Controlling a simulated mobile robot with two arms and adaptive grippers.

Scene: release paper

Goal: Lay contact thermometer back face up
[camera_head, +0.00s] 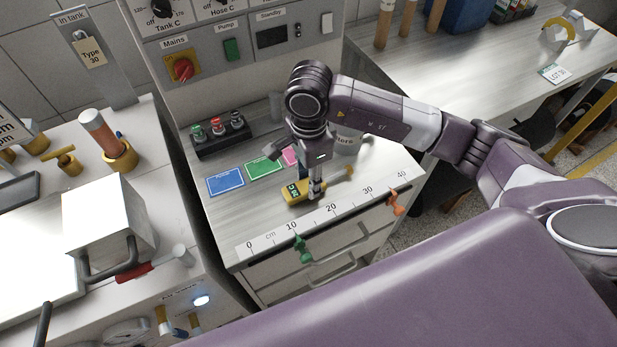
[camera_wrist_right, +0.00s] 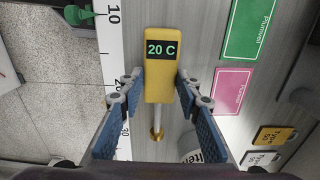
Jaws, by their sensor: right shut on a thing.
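The contact thermometer (camera_head: 292,192) has a yellow body with a dark display, and its probe points right in the head view. In the right wrist view the thermometer (camera_wrist_right: 160,68) shows "20 C" on its upward-facing display, with the metal probe and brass tip running between my fingers. My right gripper (camera_head: 316,190) reaches down from above and is shut on the thermometer's body; its blue-padded fingers (camera_wrist_right: 159,88) stand on either side of it. I cannot tell whether the thermometer touches the counter or hangs just above it. My left gripper is not in view.
A white centimetre ruler strip (camera_head: 330,209) runs along the counter's front edge. Blue (camera_head: 226,181), green (camera_head: 265,166) and pink (camera_wrist_right: 233,90) cards lie behind the thermometer. A black block with coloured knobs (camera_head: 216,131) stands at the back left. A labelled cylinder (camera_head: 347,142) stands behind my gripper.

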